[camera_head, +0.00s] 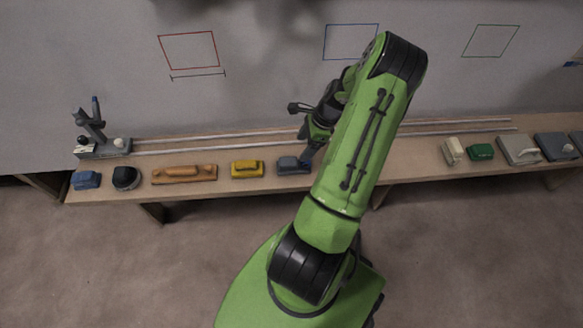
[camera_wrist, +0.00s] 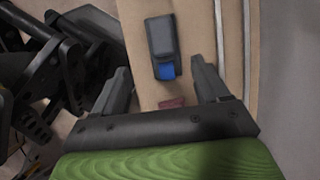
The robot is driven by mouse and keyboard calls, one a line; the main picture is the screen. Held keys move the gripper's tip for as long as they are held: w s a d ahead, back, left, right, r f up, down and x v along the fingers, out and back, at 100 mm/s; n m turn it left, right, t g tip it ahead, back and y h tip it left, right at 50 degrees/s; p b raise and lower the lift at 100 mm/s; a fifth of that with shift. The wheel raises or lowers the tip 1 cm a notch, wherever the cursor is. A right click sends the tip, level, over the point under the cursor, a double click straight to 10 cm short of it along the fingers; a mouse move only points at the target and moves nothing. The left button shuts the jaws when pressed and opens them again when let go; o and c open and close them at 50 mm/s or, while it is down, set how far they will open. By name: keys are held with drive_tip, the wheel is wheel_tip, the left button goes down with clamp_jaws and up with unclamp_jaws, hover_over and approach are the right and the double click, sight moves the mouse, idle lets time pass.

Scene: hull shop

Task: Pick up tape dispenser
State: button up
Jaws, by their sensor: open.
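A dark grey block with a blue end (camera_wrist: 163,42) lies on the bench in the wrist view. It may be the tape dispenser, but I cannot tell for sure. In the head view a grey-blue item (camera_head: 291,165), likely the same one, sits just left of my gripper (camera_head: 312,152). In the wrist view my gripper (camera_wrist: 162,74) is open and empty. Its fingers are spread to either side, with the block's blue end near the line between the tips. A dark red item (camera_wrist: 173,103) shows partly, close to the palm; my arm hides it in the head view.
The bench (camera_head: 330,173) carries a yellow item (camera_head: 247,169), a wooden tool (camera_head: 184,174), a black domed item (camera_head: 126,178) and a blue item (camera_head: 87,180) to the left. White (camera_head: 452,151) and green (camera_head: 480,152) items stand right. Rails run behind, along the wall.

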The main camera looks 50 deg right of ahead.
sight(293, 160)
drive_tip(key=b+x, duration=0.1)
drive_tip(key=x, duration=0.2)
drive_tip(key=b+x, duration=0.1)
drive_tip(key=x, duration=0.3)
drive_tip(key=b+x, duration=0.1)
drive_tip(key=x, duration=0.2)
drive_tip(key=shift+d+f, duration=0.25)
drive_tip(key=shift+d, duration=0.05)
drive_tip(key=shift+r, duration=0.15)
drive_tip(key=shift+c, duration=0.4)
drive_tip(key=c, duration=0.9)
wheel_tip(293, 160, up, 10)
drive_tip(key=p, duration=0.3)
drive_tip(key=shift+c, duration=0.2)
drive_tip(key=o, duration=0.5)
drive_tip(key=shift+c, duration=1)
